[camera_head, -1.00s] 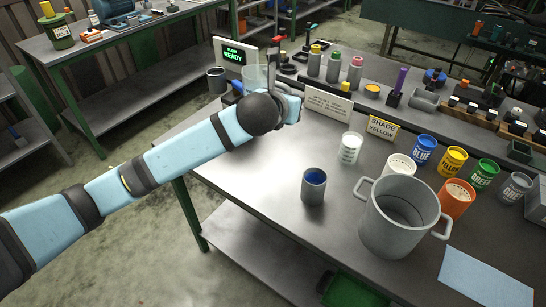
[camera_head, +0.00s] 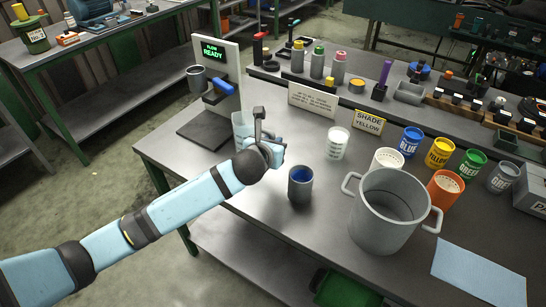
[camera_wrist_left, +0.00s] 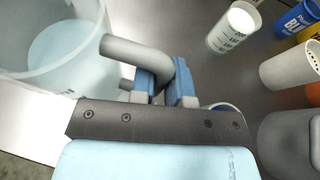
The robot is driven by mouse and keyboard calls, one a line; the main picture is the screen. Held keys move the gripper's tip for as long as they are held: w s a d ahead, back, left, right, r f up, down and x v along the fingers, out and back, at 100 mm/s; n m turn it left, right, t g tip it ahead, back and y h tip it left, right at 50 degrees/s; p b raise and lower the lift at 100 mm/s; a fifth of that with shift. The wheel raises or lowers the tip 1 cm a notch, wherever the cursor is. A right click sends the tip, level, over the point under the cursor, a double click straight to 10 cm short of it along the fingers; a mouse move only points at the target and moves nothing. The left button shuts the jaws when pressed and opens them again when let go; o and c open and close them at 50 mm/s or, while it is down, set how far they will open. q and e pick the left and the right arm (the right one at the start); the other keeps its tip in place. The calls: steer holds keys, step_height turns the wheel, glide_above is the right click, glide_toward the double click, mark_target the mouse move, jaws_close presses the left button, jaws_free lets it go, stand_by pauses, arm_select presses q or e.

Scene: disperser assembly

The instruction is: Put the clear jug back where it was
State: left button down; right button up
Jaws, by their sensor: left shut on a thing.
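The clear jug (camera_head: 240,127) is on the left part of the workbench, just right of the dispenser's dark base plate. My left gripper (camera_head: 264,137) is shut on its handle and partly hides the jug. In the left wrist view the wide jug (camera_wrist_left: 30,85) fills the upper left, with a pale blue disc at its bottom. Its grey handle (camera_wrist_left: 130,48) runs between the fingers of the gripper (camera_wrist_left: 166,80). The jug looks upright; I cannot tell whether it touches the bench. My right gripper is not in view.
The dispenser (camera_head: 232,62) reads "FLOW READY" and has a blue lever (camera_head: 223,87) and base plate (camera_head: 190,128). A blue-lined grey cup (camera_head: 300,185), a white beaker (camera_head: 337,143) and a large grey pot (camera_head: 385,225) stand to the right. A sign (camera_head: 313,100) stands behind.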

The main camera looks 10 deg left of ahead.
arm_select(q)
steer(key=shift+f+b, duration=0.3)
steer(key=shift+f, duration=1.95)
steer(key=c, duration=1.1)
jaws_free()
steer(key=shift+f, duration=0.15)
